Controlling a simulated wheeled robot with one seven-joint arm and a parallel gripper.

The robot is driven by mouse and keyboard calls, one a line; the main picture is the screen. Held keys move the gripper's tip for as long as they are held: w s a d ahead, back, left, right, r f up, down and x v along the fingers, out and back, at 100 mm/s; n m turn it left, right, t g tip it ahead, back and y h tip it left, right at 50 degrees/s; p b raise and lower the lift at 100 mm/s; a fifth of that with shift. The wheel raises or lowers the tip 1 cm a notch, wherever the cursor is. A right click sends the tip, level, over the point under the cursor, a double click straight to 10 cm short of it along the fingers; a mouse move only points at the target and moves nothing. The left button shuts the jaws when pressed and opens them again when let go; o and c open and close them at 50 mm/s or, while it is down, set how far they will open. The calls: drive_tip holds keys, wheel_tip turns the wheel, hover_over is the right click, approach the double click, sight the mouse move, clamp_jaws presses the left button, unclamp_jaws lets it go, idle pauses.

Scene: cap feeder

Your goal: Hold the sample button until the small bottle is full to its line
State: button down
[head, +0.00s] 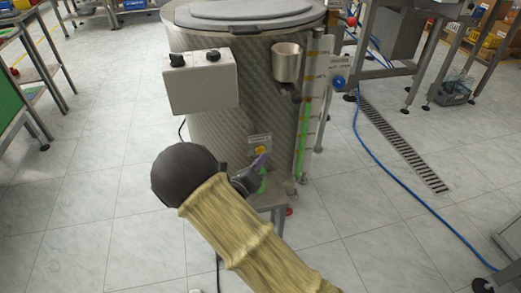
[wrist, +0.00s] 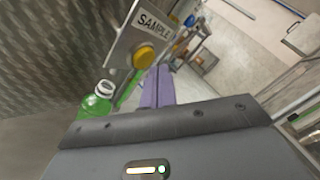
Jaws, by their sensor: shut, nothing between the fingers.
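The yellow sample button (wrist: 145,55) sits on a metal plate marked SAMPLE (wrist: 155,25) on the tank wall; it also shows in the head view (head: 261,150). My gripper (wrist: 159,68) is shut and empty, its purple fingers together. Their tips appear just below and right of the button in the wrist view; I cannot tell whether they touch it. The small bottle (wrist: 97,103) stands left of the fingers, with green liquid in its body and a clear neck. Its fill line cannot be made out. In the head view the bottle (head: 262,184) is partly hidden by my wrist.
The big metal tank (head: 200,125) carries a control box (head: 200,82) with black knobs and a sight tube (head: 302,130) showing green. A steel cup (head: 287,62) hangs beside the tube. A blue hose (head: 400,190) crosses the floor at right. Open floor lies left.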

drive_tip(key=shift+s, duration=0.2)
drive_tip(key=s+p, duration=0.1)
drive_tip(key=s, duration=0.1)
drive_tip(key=s+d+p, duration=0.1)
drive_tip(key=s, duration=0.1)
drive_tip(key=shift+s+d, duration=0.2)
drive_tip(key=shift+s, duration=0.1)
idle(0.3)
drive_tip(key=shift+d, duration=0.1)
idle(0.3)
